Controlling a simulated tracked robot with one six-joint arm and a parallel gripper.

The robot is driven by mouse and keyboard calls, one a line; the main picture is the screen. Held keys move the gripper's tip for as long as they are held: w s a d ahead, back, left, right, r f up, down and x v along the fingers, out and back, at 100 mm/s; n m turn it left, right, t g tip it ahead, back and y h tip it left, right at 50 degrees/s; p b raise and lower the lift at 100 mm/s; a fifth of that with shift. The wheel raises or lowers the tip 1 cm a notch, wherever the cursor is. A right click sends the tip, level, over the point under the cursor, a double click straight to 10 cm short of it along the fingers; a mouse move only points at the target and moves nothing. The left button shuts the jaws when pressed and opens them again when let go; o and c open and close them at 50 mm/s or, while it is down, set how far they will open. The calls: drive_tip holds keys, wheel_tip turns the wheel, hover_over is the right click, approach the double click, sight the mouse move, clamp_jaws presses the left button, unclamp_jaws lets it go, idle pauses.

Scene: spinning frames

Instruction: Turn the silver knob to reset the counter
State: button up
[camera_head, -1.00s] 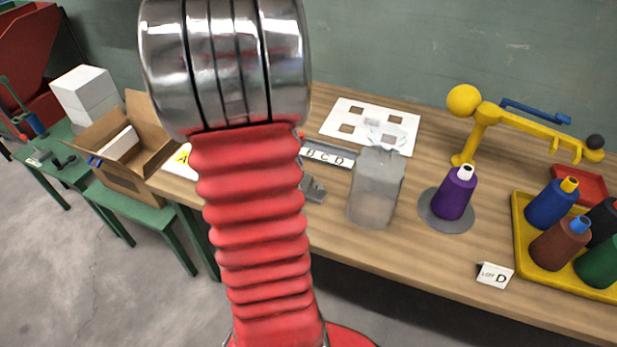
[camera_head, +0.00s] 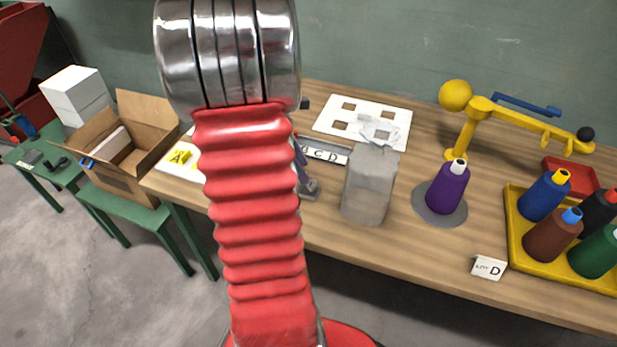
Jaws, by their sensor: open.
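I cannot make out the silver knob or the counter. My own red ribbed arm with its silver joint covers the left middle of the view and hides part of the table behind it. A small grey metal piece (camera_head: 311,189) shows just right of my arm on the table, partly hidden, and I cannot tell what it is. A strip with letters (camera_head: 326,153) lies behind it, also partly covered. I cannot make out my gripper or its fingertips.
On the wooden table (camera_head: 400,262) stand a translucent grey block (camera_head: 368,187), a purple cone (camera_head: 448,190) on a grey disc, a yellow stand (camera_head: 482,110) and a yellow tray (camera_head: 512,235) of cones. A white card (camera_head: 489,267) is near the front edge. An open carton (camera_head: 150,125) is left.

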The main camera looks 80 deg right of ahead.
sight(311, 183)
drive_tip(key=shift+x, duration=2.75)
